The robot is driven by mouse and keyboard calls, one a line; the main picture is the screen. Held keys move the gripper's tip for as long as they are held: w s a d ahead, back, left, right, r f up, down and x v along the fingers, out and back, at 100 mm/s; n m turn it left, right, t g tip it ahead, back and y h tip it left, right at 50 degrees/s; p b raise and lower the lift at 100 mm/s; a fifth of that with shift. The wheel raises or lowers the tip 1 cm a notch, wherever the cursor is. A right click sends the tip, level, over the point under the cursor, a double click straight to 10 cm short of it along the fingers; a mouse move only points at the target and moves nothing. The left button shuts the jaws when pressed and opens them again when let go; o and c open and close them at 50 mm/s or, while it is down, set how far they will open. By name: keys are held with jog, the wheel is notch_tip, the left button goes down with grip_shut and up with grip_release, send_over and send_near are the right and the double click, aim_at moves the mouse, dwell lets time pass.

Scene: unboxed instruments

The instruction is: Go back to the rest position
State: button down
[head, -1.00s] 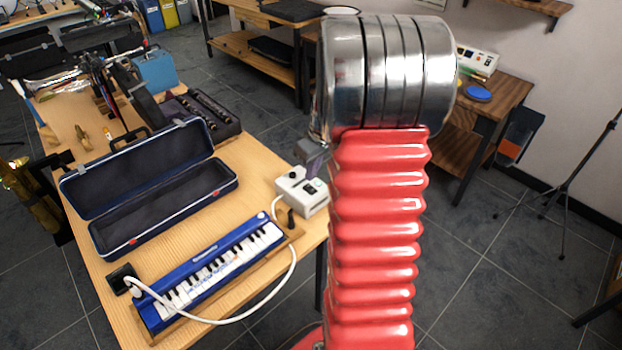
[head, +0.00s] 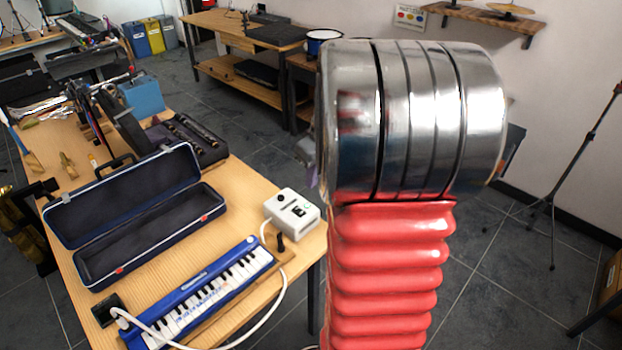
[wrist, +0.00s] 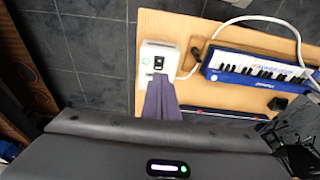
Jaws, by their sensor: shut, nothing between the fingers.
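My gripper (wrist: 158,80) shows in the wrist view as purple-grey fingers closed together, with nothing between them. It appears in front of a white box with a dark knob (wrist: 157,57), partly covering it; I cannot tell the gap. In the head view my arm, a ribbed red sleeve with a metal top, stands upright right of the table. Most of the gripper is hidden behind the metal part. The white box (head: 293,212) sits clear on the table's right corner in the head view.
The wooden table (head: 165,262) holds a blue keyboard (head: 205,295) with a white hose, an open empty blue case (head: 150,235) and a dark case with instrument pieces (head: 187,140). A tripod stand (head: 545,205) stands at right. Grey floor is open between.

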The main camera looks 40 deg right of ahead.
dwell(0.4)
jog(key=s+a+r+t, duration=0.1)
jog(key=s+a, duration=0.3)
jog(key=a, duration=0.6)
jog(key=s+a+r+t, duration=0.1)
jog(key=s+a+r, duration=0.3)
jog(key=a, duration=0.6)
jog(key=s+a+r+t, duration=0.1)
jog(key=s+a+r, duration=0.2)
jog(key=a, duration=0.8)
jog(key=shift+s, duration=0.6)
